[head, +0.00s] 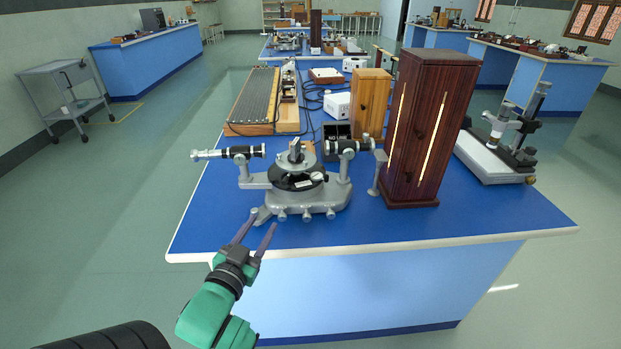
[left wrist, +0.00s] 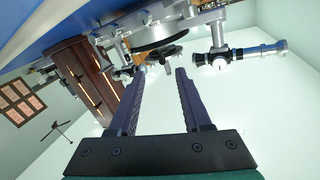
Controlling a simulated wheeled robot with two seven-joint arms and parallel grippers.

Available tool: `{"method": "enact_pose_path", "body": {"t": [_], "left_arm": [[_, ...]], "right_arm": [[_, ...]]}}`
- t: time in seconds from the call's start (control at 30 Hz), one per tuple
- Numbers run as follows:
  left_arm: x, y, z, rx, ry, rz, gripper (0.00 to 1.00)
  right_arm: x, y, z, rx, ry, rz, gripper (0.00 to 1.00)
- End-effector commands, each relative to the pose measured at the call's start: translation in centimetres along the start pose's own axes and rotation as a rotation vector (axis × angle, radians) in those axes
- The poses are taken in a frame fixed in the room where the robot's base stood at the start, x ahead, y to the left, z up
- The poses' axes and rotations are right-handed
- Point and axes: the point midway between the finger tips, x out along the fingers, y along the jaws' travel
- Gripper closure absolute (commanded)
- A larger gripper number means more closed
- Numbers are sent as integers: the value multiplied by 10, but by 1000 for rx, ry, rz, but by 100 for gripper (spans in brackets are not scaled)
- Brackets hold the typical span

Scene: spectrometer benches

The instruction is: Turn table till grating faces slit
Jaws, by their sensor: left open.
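The grey spectrometer (head: 310,204) stands near the front edge of the blue bench. Its round black table (head: 296,178) carries a small upright grey mount (head: 296,152); which way any grating in it faces, I cannot tell. The telescope tube (head: 228,153) points left and also shows in the left wrist view (left wrist: 235,55). The collimator (head: 348,146) points right, toward the tall dark wooden lamp box (head: 428,130); its slit is too small to make out. My left gripper (head: 264,221) is open and empty, in front of the spectrometer's base and apart from the table. My right gripper is out of view.
The lamp box, with glowing slots, stands close right of the spectrometer. A lighter wooden box (head: 371,103), a white box (head: 337,106) and cables lie behind. A microscope-like instrument (head: 497,150) stands at right. The bench's front left corner (head: 195,235) is clear.

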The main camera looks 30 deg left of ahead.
Motion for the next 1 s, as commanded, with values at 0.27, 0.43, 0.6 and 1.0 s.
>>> {"method": "enact_pose_path", "body": {"t": [0.27, 0.43, 0.6, 1.0], "left_arm": [[14, -9, -22, 10, 41, -19, 52], [56, -11, -25, 9, 41, -20, 52], [102, -11, -25, 9, 38, -20, 52], [141, -11, -23, 9, 34, -19, 52]], "right_arm": [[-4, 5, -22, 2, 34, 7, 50], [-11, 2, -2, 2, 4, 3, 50], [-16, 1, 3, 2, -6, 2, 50], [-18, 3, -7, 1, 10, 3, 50]]}}
